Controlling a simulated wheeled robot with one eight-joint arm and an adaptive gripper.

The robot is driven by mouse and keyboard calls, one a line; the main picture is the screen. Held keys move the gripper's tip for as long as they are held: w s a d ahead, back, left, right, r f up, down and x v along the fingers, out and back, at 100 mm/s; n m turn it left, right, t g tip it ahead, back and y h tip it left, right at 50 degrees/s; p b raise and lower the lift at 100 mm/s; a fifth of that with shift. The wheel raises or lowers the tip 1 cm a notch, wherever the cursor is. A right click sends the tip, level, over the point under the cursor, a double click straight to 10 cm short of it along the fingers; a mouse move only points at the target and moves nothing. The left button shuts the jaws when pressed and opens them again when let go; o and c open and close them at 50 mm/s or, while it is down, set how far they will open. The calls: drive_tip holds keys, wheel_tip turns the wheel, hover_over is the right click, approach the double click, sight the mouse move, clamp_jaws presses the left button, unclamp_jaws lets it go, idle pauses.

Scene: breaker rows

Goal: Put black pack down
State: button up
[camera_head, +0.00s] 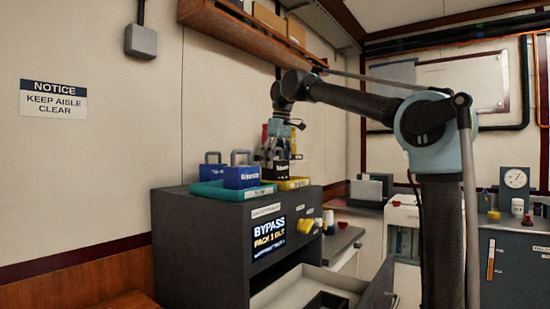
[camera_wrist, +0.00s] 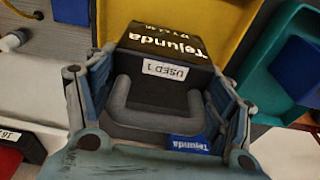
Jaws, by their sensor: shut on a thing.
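My gripper (camera_head: 277,142) is shut on the black pack (camera_head: 275,171), around its grey handle (camera_wrist: 120,100). The black pack (camera_wrist: 172,45) has white "Telunda" lettering and a "USED 1" tag. In the head view the pack is upright at the yellow tray (camera_head: 299,183) on top of the dark cabinet. I cannot tell whether it touches the tray floor. The yellow tray (camera_wrist: 215,15) shows behind the pack in the wrist view. My fingers hide part of the pack's sides.
A teal tray (camera_head: 217,194) with blue packs (camera_head: 241,177) sits left of the yellow one. The cabinet (camera_head: 200,240) has a screen (camera_head: 269,236) reading "BYPASS PACK 1 OUT" and an open drawer (camera_head: 310,284) below. A wooden shelf (camera_head: 240,30) hangs above.

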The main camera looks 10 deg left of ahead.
drive_tip(key=shift+f, duration=0.35)
drive_tip(key=o, duration=2.1)
drive_tip(key=shift+f, duration=0.1)
drive_tip(key=r, duration=0.4)
drive_tip(key=d+r, duration=0.1)
drive_tip(key=r, duration=0.7)
drive_tip(key=shift+s+d, duration=0.35)
